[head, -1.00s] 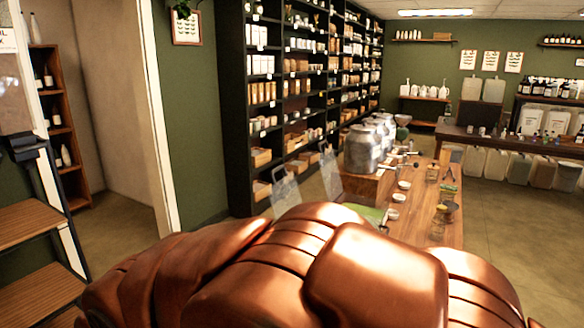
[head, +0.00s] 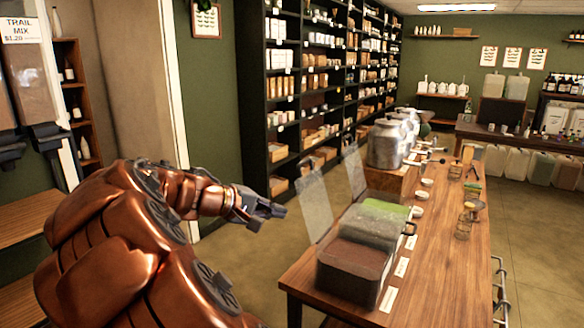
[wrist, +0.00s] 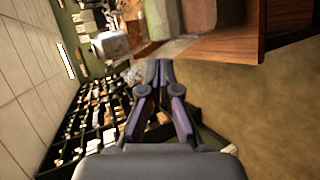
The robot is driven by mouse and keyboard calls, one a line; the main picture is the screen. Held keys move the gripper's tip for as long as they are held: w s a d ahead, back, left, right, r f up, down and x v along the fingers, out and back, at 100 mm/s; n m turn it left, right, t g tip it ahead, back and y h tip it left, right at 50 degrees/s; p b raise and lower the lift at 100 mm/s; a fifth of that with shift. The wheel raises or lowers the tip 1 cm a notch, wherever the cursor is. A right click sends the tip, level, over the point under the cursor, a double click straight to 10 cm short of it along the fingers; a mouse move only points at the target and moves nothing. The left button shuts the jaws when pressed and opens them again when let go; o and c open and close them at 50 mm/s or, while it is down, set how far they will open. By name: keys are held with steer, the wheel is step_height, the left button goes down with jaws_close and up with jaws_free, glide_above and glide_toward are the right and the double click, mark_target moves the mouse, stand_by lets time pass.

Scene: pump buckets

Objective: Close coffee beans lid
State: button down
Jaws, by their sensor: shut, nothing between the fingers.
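A clear bin of dark brown contents (head: 352,268), which look like coffee beans, stands at the near end of the wooden table in the head view. Its clear lid (head: 315,207) stands tilted up and open on the bin's left side. My gripper (head: 280,211) is shut and empty, in the air left of the table and just left of that lid. In the wrist view my gripper (wrist: 159,68) points past the table edge, its fingers together. The bins show at the top of that sideways view.
A second bin with green contents (head: 375,213) stands right behind, its clear lid (head: 354,172) also raised. Metal canisters (head: 386,146) and small jars (head: 464,218) stand farther along the table (head: 440,260). Tall black shelves (head: 310,90) line the left wall. Open floor lies right of the table.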

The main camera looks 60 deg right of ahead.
steer(key=w+d+r+n+h, duration=0.1)
steer(key=w+d+n+h, duration=0.15)
steer(key=w+d, duration=0.35)
steer(key=w+d+r+n+h, duration=0.15)
steer(key=w+d+h, duration=0.25)
steer(key=w, duration=0.5)
steer(key=s+d+r+p, duration=0.1)
steer(key=s+d+p, duration=0.2)
steer(key=s+d, duration=0.3)
steer(key=shift+s+d+m+t, duration=0.25)
steer(key=shift+d+m+t, duration=0.15)
steer(key=shift+d, duration=1.5)
steer(key=shift+a+y, duration=0.1)
steer(key=shift+y, duration=0.15)
